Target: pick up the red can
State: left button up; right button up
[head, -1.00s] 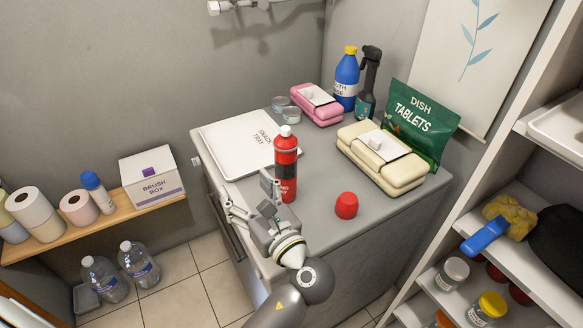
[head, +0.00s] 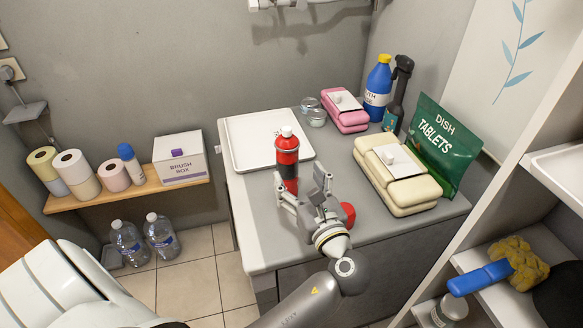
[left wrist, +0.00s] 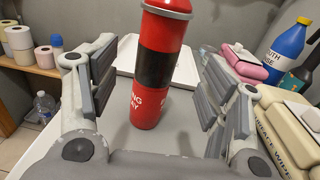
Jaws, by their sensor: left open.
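The red can (head: 287,165) is a tall red spray can with a black band and a pale cap. It stands upright on the grey counter, just in front of the white tray. My left gripper (head: 302,188) is open and empty, on the near side of the can and slightly right of it in the head view. In the left wrist view the can (left wrist: 158,75) stands ahead between the two spread fingers, with a visible gap on each side. Its top is cut off there. My right gripper is not in view.
A small red object (head: 348,214) is partly hidden behind my left gripper. The white tray (head: 248,140) lies behind the can. Cream wipes packs (head: 400,190) and a green dish tablets bag (head: 445,145) stand to the right. The counter left of the can is clear.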

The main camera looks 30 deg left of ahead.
aim_at(291, 165)
pick_arm(q)
jog(key=shift+x, duration=1.15)
jog(key=shift+w+a, duration=0.15)
jog(key=p+x, duration=0.1)
jog(key=x, duration=0.3)
jog(key=shift+a+r, duration=0.2)
jog(key=shift+a, duration=0.05)
jog(key=shift+w+a+f, duration=0.1)
jog(key=shift+w+a, duration=0.1)
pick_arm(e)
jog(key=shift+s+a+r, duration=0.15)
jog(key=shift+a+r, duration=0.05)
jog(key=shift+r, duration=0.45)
pick_arm(q)
jog(key=shift+d, duration=0.1)
jog(key=shift+c, duration=0.5)
